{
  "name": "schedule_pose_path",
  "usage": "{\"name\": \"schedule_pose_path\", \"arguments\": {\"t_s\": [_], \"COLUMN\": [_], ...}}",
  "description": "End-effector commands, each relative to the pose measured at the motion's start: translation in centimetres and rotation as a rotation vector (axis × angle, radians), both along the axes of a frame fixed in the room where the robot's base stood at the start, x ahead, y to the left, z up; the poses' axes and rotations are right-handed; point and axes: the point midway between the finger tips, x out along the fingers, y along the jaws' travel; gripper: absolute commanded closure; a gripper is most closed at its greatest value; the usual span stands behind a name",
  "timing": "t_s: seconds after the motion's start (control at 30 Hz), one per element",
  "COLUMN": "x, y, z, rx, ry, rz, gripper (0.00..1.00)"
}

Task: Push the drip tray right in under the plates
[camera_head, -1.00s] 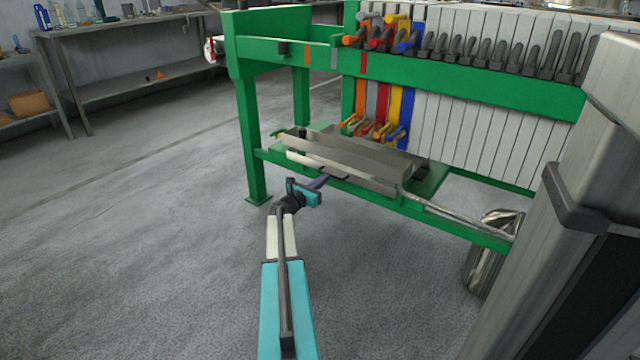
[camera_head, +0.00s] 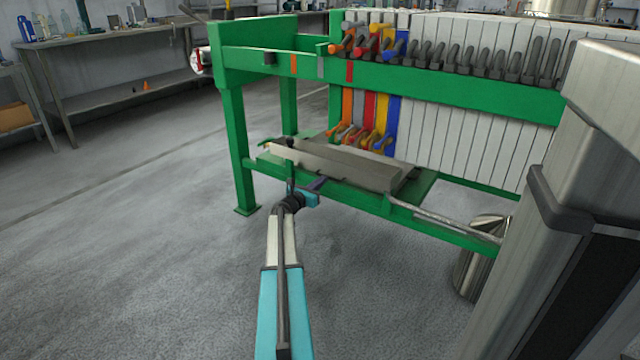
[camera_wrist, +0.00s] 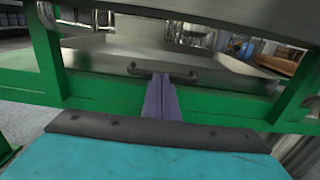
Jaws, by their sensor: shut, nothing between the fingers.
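The drip tray (camera_head: 345,168) is a long, shallow grey metal tray lying on the green frame below the plates (camera_head: 470,135). Its near wall runs along the inner side of the frame's front rail. In the wrist view the tray (camera_wrist: 100,60) has a dark bar handle (camera_wrist: 140,72) on its near wall. My gripper (camera_head: 318,184) is at the near side of the tray, over the front rail. Its purple fingers (camera_wrist: 160,82) are shut with nothing between them, and their tips reach the middle of the handle. Whether they touch it is hard to tell.
A green leg (camera_head: 240,150) stands left of the tray. A thin metal pipe (camera_head: 445,220) runs along the rail at the right. A large steel column (camera_head: 590,150) stands close at the right. The floor (camera_head: 150,260) at the left is clear.

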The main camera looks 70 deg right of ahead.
Motion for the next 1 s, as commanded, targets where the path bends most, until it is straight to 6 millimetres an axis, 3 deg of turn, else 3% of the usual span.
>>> {"name": "schedule_pose_path", "arguments": {"t_s": [0.47, 1.0], "x": [0.8, 2.7], "y": [3.4, 10.8], "z": [-0.1, 0.3], "rx": [0.0, 0.001], "ry": [0.0, 0.002], "rz": [0.003, 0.004], "gripper": [1.0, 1.0]}}
